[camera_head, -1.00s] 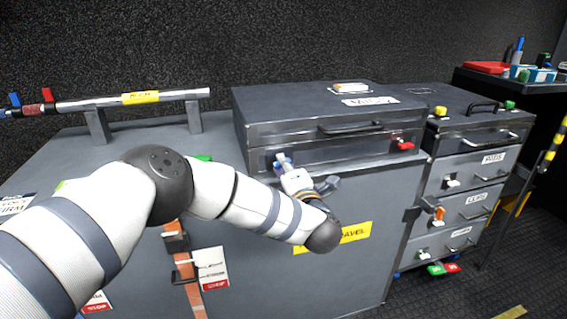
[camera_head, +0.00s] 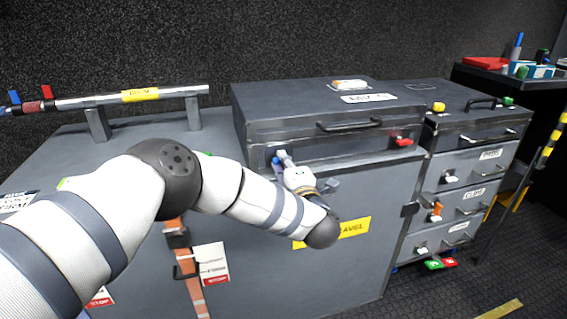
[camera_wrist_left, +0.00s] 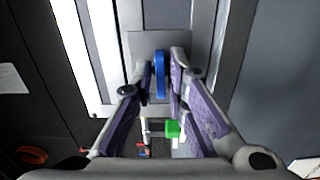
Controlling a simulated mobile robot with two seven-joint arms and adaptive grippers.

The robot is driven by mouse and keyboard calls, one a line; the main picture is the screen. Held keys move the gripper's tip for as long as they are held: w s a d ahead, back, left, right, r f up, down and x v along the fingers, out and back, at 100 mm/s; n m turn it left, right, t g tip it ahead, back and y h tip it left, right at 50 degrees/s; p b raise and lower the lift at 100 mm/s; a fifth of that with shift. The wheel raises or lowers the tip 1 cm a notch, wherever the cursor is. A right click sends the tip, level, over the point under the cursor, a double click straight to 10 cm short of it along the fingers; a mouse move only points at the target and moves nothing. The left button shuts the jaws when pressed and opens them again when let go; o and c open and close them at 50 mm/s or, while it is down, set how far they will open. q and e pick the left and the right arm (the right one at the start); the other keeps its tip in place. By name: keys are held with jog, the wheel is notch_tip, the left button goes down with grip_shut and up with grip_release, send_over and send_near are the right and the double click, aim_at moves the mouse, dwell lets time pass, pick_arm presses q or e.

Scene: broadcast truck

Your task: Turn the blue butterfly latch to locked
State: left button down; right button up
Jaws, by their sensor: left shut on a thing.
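The blue butterfly latch (camera_wrist_left: 160,75) shows in the left wrist view as a narrow upright blue piece on a grey plate. My left gripper (camera_wrist_left: 160,72) has its two fingers on either side of it and is shut on it. In the head view my left gripper (camera_head: 281,157) is at the front of the dark flat case, near its left end. The latch is mostly hidden there by the fingers. A red latch (camera_head: 403,142) sits at the right end of the same case front. My right gripper is not in view.
The dark case (camera_head: 290,125) has a front handle (camera_head: 350,125) and stands on a large grey cabinet (camera_head: 355,270). A drawer unit (camera_head: 478,170) with several coloured latches is to the right. A chrome bar (camera_head: 180,95) on posts is at the left. A green block (camera_wrist_left: 172,128) shows below the latch.

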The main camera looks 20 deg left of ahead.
pick_arm(q)
jog(key=c, duration=1.8)
grip_release()
jog(key=shift+o, duration=0.2)
jog(key=shift+s+d, duration=0.1)
jog(key=shift+s, duration=0.05)
jog(key=v, duration=1.1)
jog(key=shift+s+d, duration=0.25)
jog(key=shift+s, duration=0.05)
